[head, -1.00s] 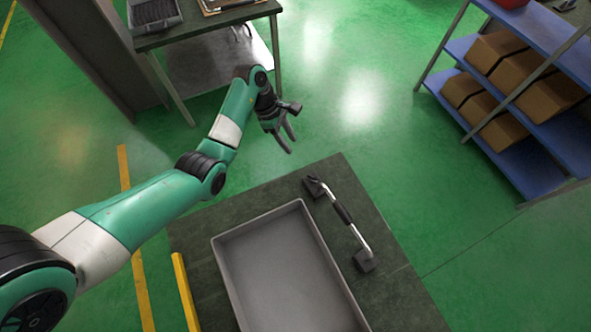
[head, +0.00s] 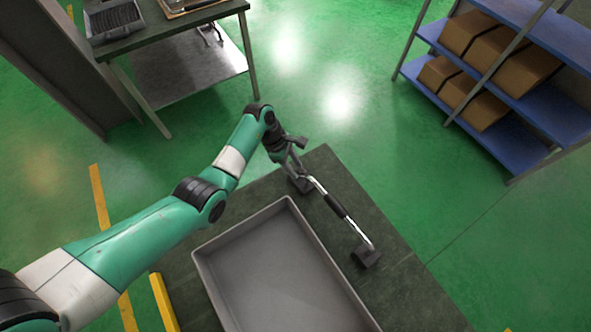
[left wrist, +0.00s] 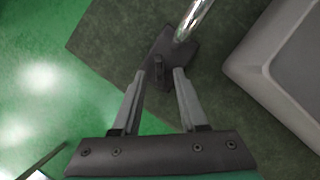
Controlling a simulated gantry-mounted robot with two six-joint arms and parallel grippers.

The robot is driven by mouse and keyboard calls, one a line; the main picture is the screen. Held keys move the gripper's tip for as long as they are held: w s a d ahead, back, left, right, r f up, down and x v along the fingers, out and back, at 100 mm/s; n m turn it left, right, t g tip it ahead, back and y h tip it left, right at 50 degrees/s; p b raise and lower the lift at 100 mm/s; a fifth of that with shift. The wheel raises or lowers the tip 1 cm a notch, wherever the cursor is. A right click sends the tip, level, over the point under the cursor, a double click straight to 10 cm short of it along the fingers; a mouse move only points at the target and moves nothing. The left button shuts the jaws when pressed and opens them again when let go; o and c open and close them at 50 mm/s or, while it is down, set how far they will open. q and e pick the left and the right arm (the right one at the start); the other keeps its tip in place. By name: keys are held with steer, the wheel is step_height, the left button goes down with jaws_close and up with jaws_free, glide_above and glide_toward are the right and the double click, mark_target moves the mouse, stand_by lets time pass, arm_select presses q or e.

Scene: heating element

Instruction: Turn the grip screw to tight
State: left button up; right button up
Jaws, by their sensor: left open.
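A heating element with a chrome bar and dark sleeve (head: 337,205) lies at the back right of the dark table, with a dark block at each end. The grip screw (left wrist: 158,68) appears to be the small dark upright piece on the far end block (left wrist: 178,50). My left gripper (head: 296,168) is open at that far end block. In the left wrist view its fingers (left wrist: 158,75) point at the block, with the small dark piece between or just beyond their tips. I cannot tell whether they touch it. My right gripper is not in view.
A grey tray (head: 205,262) stands on the dark table (head: 425,300), left of the bar. A yellow bar (head: 163,302) is near the table's left edge. Another table (head: 180,35) stands at the back left, and a blue shelf with cardboard boxes (head: 510,95) at the back right.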

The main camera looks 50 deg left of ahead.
arm_select(q)
steer(key=shift+w+d+f, duration=0.1)
steer(key=shift+d+f, duration=0.05)
steer(key=shift+f, duration=0.25)
jaws_close()
